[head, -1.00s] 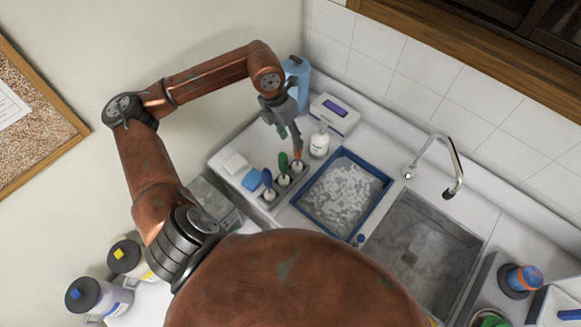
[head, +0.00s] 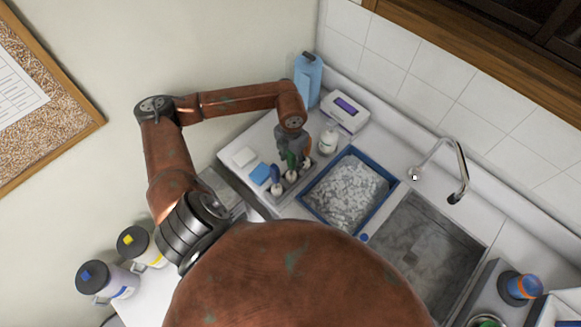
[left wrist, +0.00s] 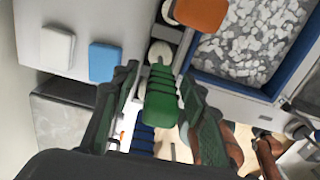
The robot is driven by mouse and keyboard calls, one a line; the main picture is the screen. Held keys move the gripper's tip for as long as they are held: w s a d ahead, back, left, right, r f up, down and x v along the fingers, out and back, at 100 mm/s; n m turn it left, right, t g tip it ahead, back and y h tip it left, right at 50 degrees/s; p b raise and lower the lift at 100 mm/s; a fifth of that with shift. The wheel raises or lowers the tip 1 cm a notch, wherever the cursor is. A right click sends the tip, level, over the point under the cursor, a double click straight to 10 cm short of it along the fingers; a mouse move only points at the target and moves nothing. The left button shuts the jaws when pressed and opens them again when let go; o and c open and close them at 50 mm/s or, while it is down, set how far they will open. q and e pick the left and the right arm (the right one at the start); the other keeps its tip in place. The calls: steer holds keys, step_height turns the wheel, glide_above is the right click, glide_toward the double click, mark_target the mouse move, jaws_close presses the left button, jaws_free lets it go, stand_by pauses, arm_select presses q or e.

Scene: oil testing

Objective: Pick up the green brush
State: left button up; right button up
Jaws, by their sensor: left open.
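The green brush (head: 291,161) stands handle up in a rack between a blue-handled brush (head: 275,175) and an orange-handled one (left wrist: 203,12). In the left wrist view its ribbed green handle (left wrist: 161,95) lies between the two fingers of my left gripper (left wrist: 157,112). The fingers are open, one on each side of the handle, with a gap visible on the left side. In the head view my left gripper (head: 292,150) is right over the brush and partly hides it. My right gripper is not in view.
A blue tray of pale pieces (head: 308,207) sits right of the rack, beside the sink (head: 400,265). A blue sponge (head: 260,173) and a white block (head: 244,157) lie to its left. A white bottle (head: 328,140) and a blue bottle (head: 307,80) stand behind.

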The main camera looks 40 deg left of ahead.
arm_select(q)
steer(key=shift+f, duration=0.1)
steer(key=shift+c, duration=0.5)
jaws_close()
